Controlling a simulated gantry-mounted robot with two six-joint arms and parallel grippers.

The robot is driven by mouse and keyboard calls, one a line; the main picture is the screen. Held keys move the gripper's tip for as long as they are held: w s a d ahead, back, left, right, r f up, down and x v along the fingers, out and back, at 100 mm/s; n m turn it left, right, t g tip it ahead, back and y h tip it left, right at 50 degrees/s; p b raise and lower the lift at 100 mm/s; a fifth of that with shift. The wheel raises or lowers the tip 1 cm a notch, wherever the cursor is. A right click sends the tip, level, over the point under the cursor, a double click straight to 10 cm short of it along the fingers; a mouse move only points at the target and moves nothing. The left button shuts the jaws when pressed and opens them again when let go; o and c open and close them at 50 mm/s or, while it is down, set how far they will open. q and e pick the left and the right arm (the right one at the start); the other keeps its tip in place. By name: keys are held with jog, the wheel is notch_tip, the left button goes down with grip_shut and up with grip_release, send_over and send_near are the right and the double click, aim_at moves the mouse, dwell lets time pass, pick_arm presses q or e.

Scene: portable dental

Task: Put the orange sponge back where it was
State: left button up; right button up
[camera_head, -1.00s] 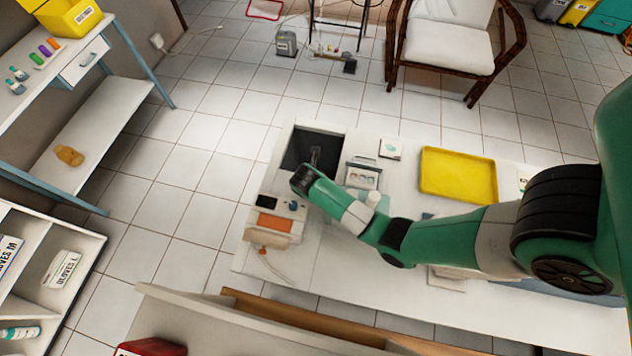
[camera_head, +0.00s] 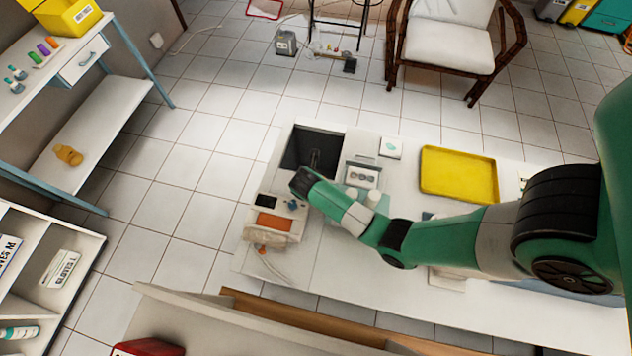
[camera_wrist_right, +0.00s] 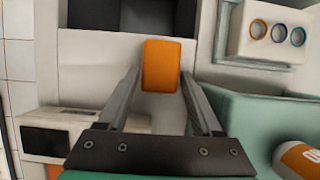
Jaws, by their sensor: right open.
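The orange sponge (camera_wrist_right: 162,66) shows in the right wrist view as an upright orange block in front of a pale surface. My right gripper (camera_wrist_right: 160,78) is open, with one finger on each side of the sponge's lower part. Whether either finger touches it is hard to tell. In the head view my right arm reaches left over the white counter (camera_head: 330,262), and its wrist hides the sponge and the fingers. My left gripper is not in view.
A dark basin (camera_head: 298,150) is at the counter's back left. A device with an orange panel (camera_head: 272,222) stands at the left edge. A white box with three coloured rings (camera_wrist_right: 277,36) is right of the sponge. A yellow tray (camera_head: 460,172) lies farther right.

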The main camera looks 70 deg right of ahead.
jog(key=p+v, duration=0.3)
jog(key=v, duration=0.8)
jog(key=shift+d, duration=0.1)
